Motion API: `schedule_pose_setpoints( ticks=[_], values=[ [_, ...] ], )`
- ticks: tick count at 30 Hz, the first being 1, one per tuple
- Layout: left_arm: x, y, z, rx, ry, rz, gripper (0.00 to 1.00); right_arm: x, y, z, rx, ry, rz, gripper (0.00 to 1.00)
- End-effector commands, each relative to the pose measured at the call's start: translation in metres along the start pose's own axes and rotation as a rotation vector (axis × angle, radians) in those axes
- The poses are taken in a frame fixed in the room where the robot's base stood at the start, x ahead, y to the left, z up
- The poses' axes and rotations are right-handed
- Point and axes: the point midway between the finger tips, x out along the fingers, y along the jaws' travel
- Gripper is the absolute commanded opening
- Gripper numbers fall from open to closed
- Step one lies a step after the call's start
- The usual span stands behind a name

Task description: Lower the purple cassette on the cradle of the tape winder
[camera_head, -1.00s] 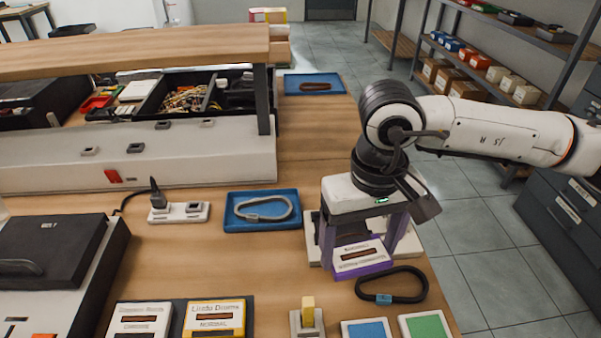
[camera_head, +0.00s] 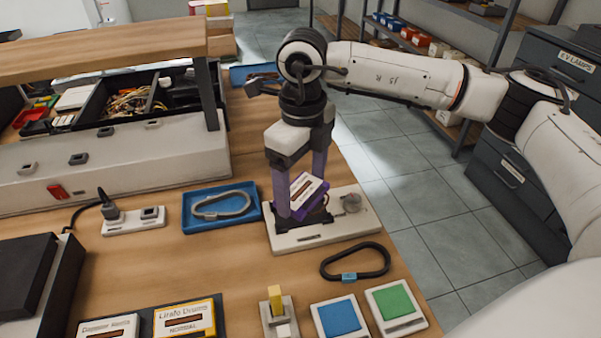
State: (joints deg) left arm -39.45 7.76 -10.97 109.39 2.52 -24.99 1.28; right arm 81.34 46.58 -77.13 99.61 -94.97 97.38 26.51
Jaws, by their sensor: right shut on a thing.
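The purple cassette (camera_head: 307,192) with a white label is between the purple-grey fingers of my right gripper (camera_head: 301,200) in the head view. The gripper is shut on it and points down. The cassette looks slanted, its label facing up and towards me. It is at the tape winder (camera_head: 316,237), a pale base plate with a round metal knob (camera_head: 351,203) on its right. The cradle is mostly hidden behind the cassette and fingers, so I cannot tell whether the cassette touches it. My left gripper is not in view.
A blue tray (camera_head: 190,222) with a grey loop lies left of the winder. A black loop (camera_head: 384,266) lies in front. Blue (camera_head: 340,319) and green (camera_head: 396,303) pads and a yellow-handled switch (camera_head: 276,298) stand nearer. The table edge is close on the right.

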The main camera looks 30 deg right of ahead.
Motion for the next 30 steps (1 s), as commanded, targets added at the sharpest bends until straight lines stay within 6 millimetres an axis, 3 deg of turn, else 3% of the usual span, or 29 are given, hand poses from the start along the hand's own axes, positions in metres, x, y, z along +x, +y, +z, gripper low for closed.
schedule_pose_setpoints(
  ticks=[6, 10, 20, 30],
  values=[
    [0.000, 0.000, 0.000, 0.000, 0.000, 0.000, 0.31, -0.002, -0.011, 0.011, 0.470, 0.001, 0.001, 0.55],
    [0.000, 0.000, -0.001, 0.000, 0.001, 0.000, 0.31, -0.003, -0.015, 0.014, 0.629, 0.002, 0.001, 0.55],
    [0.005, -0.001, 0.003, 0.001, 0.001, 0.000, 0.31, 0.006, -0.017, 0.015, 0.703, 0.002, 0.002, 0.55],
    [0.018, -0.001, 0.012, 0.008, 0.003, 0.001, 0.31, 0.036, -0.017, 0.014, 0.701, 0.003, 0.001, 0.55]
  ],
)
